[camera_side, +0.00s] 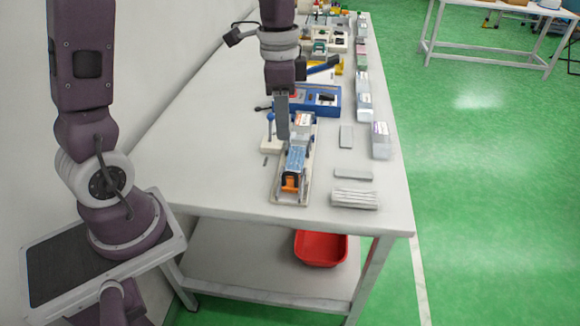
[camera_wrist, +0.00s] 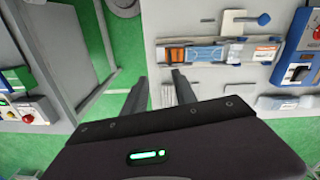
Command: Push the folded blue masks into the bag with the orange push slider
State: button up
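The orange push slider (camera_side: 290,184) sits at the near end of a narrow tray (camera_side: 278,192) on the table. The folded blue masks (camera_side: 295,158) lie in the tray just beyond it. The bag (camera_side: 305,119), white with a red label, is at the tray's far end. In the wrist view the slider (camera_wrist: 172,55), masks (camera_wrist: 208,53) and bag (camera_wrist: 266,50) lie in one row, left to right. My gripper (camera_side: 284,136) points down above the tray, hiding part of the tray and bag in the side view. In the wrist view its fingers (camera_wrist: 159,80) stand apart with nothing held between them.
A blue sealing device (camera_side: 318,100) stands behind the tray. A blue-knobbed lever (camera_side: 270,125) is to its left. White packs (camera_side: 380,140) line the right edge. A flat stack (camera_side: 354,199) lies at the front right. A red bin (camera_side: 320,247) is below.

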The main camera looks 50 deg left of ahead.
jog(key=f, duration=0.4)
jog(key=w+f+m+g, duration=0.1)
jog(key=f, duration=0.4)
jog(key=w+f+m+h, duration=0.1)
jog(key=f, duration=0.4)
jog(key=shift+w+a+f+g, duration=0.2)
jog(key=shift+a+g, duration=0.1)
jog(key=shift+a, duration=0.1)
jog(key=shift+r, duration=0.1)
grip_shut()
